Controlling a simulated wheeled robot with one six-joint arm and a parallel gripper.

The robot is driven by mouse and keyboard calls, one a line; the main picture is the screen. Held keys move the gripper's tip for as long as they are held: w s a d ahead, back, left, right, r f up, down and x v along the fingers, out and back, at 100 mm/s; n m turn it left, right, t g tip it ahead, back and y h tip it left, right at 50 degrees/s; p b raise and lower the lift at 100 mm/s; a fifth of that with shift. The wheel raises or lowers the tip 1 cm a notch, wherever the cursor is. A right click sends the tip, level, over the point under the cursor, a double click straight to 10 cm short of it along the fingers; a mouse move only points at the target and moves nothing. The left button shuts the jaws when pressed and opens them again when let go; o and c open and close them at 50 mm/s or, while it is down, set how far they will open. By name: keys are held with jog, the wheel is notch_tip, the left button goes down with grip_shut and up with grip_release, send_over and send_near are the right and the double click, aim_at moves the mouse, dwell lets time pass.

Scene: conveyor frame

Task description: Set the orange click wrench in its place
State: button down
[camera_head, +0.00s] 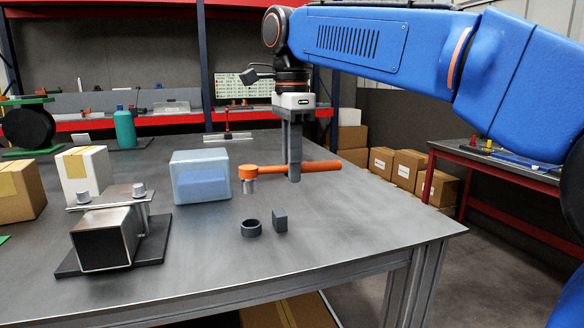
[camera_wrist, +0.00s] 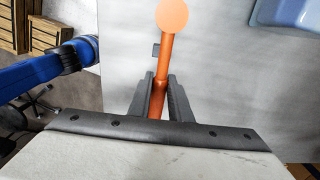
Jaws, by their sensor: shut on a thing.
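The orange click wrench (camera_head: 320,166) lies level in my gripper (camera_head: 294,177), with its round head to the left and a grey socket (camera_head: 250,186) pointing down under the head. My gripper points down and is shut on the handle. The wrench appears to be held above the table. In the wrist view the wrench (camera_wrist: 165,62) runs up between the two fingers (camera_wrist: 160,95). A dark ring (camera_head: 251,229) and a small dark upright block (camera_head: 280,220) stand on the table nearer the camera.
A translucent blue bin (camera_head: 201,163) stands left of the wrench head. A metal square tube in a clamp fixture (camera_head: 103,240) and cardboard boxes (camera_head: 84,172) are farther left. The grey table (camera_head: 350,225) is clear around the ring, and its right edge is near.

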jog(key=shift+f, duration=2.9)
jog(key=shift+f, duration=1.5)
jog(key=c, duration=1.6)
grip_release()
jog(key=shift+o, duration=0.2)
jog(key=shift+r, duration=0.1)
jog(key=r, duration=1.7)
jog(key=shift+s+a+r, duration=0.1)
jog(key=shift+a, duration=0.3)
jog(key=shift+s, duration=0.1)
